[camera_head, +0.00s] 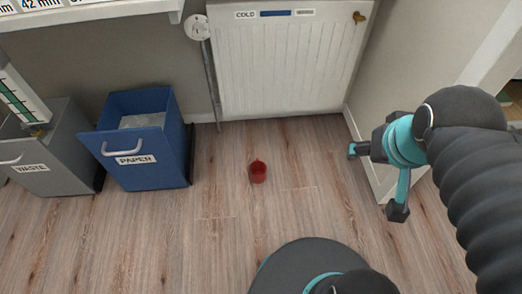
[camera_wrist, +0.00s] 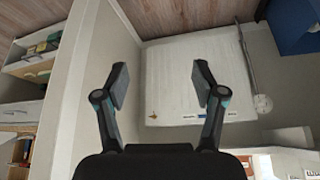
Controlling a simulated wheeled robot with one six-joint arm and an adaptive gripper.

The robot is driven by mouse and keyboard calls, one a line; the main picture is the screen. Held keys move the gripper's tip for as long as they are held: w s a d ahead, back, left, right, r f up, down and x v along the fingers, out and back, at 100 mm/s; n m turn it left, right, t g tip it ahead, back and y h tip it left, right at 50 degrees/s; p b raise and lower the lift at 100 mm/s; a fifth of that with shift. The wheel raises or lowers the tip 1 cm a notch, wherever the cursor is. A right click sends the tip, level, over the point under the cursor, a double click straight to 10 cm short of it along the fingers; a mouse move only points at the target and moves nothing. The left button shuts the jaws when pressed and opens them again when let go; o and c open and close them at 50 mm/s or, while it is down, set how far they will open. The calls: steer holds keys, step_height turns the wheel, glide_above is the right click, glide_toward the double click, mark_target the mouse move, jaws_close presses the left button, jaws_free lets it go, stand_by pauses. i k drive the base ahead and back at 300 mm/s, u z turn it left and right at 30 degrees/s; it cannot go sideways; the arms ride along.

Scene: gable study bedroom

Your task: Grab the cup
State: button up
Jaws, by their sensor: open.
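A small red cup (camera_head: 258,172) stands on the wooden floor in the head view, in front of the radiator. My gripper (camera_head: 373,180) is at the right of the head view, to the right of the cup and well apart from it. In the wrist view my gripper (camera_wrist: 161,88) shows its two fingers spread wide with nothing between them. The cup does not show in the wrist view.
A blue paper bin (camera_head: 150,165) and a grey waste bin (camera_head: 50,160) stand at the left. A white radiator (camera_head: 285,65) hangs behind the cup. A pale wall (camera_head: 415,50) borders the right, close to my gripper. The floor around the cup is clear.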

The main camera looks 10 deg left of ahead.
mark_target(258, 169)
steer(key=z, duration=2.95)
steer(key=k, duration=1.75)
steer(key=u, duration=1.65)
